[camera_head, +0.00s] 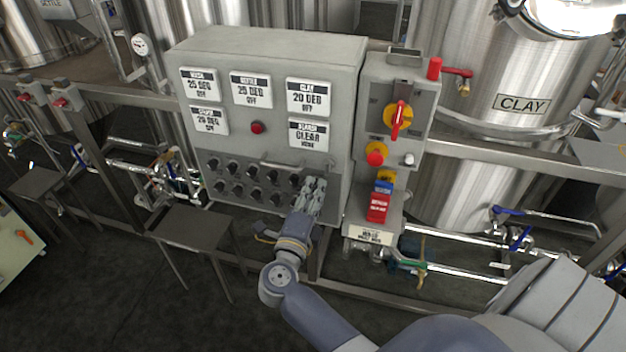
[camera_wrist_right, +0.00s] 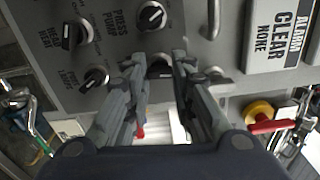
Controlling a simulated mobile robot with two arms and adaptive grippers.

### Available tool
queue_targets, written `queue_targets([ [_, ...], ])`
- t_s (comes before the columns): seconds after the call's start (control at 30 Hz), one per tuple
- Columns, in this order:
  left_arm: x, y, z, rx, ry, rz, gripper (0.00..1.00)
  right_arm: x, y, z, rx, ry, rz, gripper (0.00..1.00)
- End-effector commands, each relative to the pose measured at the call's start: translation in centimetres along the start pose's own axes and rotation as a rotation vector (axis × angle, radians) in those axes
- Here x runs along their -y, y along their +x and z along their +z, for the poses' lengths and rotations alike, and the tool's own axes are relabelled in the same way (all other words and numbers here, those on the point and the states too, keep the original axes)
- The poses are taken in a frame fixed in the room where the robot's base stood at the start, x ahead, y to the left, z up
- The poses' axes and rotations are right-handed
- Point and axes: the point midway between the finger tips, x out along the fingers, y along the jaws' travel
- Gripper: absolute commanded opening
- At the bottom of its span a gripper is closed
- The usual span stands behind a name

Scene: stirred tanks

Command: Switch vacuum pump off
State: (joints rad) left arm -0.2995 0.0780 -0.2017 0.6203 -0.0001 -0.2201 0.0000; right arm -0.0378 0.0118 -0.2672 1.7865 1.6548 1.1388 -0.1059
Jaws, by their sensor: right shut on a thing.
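The grey control panel (camera_head: 265,50) has rows of black rotary knobs on its dark lower part. My right gripper (camera_head: 313,184) is at the lower right end of these knobs, its fingers against the panel. In the right wrist view my right gripper (camera_wrist_right: 160,62) is shut on a dark knob (camera_wrist_right: 160,70), mostly hidden between the fingertips. The label of this knob cannot be read. Nearby, a knob labelled PRESS PUMP (camera_wrist_right: 151,15) and one labelled HEAD HEAT (camera_wrist_right: 76,34) are free. No readable vacuum pump label shows. My left gripper is not in view.
A metal handle (camera_wrist_right: 213,18) juts from the panel near my fingers. To the right is a grey switch box (camera_head: 415,75) with a red and yellow rotary switch (camera_head: 398,118). A steel rail (camera_head: 500,155) and pipes run beside it. A small dark stool (camera_head: 192,228) stands below left.

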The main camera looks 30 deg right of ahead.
Motion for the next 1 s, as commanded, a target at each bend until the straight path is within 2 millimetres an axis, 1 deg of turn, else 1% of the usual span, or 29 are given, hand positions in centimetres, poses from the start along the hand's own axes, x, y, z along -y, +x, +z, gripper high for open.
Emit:
queue_targets([
  [0.03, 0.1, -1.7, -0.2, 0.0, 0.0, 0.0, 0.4, 0.6, -0.1, 0.1, 0.0, -0.049, 0.006, 0.0],
  [0.2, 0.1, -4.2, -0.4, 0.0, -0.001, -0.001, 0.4, 0.6, -0.1, 0.1, 0.0, -0.208, 0.005, 0.0],
  [0.4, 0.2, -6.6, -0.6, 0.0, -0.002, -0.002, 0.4, 0.4, -0.1, 0.1, 0.001, -0.377, 0.005, 0.0],
  [0.7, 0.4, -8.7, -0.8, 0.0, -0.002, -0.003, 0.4, 0.1, -0.1, 0.1, 0.002, -0.551, 0.004, 0.0],
  [1.0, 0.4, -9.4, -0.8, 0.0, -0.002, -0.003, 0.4, -0.1, -0.1, 0.0, 0.001, -0.622, 0.003, 0.0],
])
